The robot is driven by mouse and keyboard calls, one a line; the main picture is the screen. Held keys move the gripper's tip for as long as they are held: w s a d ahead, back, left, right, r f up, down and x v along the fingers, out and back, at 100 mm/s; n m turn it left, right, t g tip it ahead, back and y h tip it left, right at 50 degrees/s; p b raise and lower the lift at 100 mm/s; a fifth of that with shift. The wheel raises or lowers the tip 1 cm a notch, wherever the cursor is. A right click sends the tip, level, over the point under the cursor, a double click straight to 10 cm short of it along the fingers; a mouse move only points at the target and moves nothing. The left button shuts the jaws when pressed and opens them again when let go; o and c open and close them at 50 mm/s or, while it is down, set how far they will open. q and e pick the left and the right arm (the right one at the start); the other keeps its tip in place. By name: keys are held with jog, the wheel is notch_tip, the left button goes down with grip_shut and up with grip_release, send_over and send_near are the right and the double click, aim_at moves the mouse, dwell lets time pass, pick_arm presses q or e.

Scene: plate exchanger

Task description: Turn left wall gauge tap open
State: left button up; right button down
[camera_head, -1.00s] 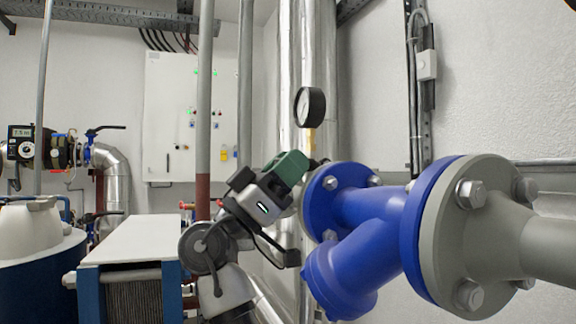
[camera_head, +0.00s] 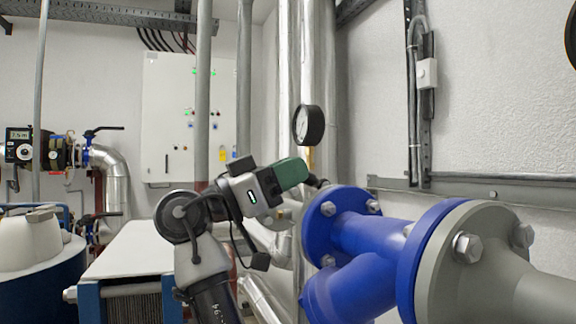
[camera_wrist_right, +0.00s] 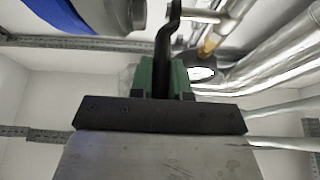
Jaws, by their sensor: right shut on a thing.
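The wall gauge (camera_head: 308,125) is a round dial with a black rim, on a brass stem in front of the silver pipes. In the right wrist view, a dark lever (camera_wrist_right: 168,35), apparently the tap handle, runs down between the green fingers. My right gripper (camera_head: 314,181) is below the gauge, beside the blue flange. It is shut on that lever, as the right wrist view (camera_wrist_right: 163,80) shows. The tap body is mostly hidden behind the gripper in the head view. My left gripper is not in view.
A blue flanged pipe fitting (camera_head: 350,265) with large bolts stands close on the right of the gripper. Vertical silver pipes (camera_head: 322,60) rise behind it. A white control cabinet (camera_head: 165,105) hangs on the back wall. A white-topped unit (camera_head: 130,250) stands lower left.

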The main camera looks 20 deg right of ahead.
jog(key=c, duration=1.1)
grip_release()
jog(key=b+v, duration=0.1)
jog(key=v, duration=0.9)
jog(key=shift+a+f, duration=0.25)
jog(key=shift+a, duration=0.1)
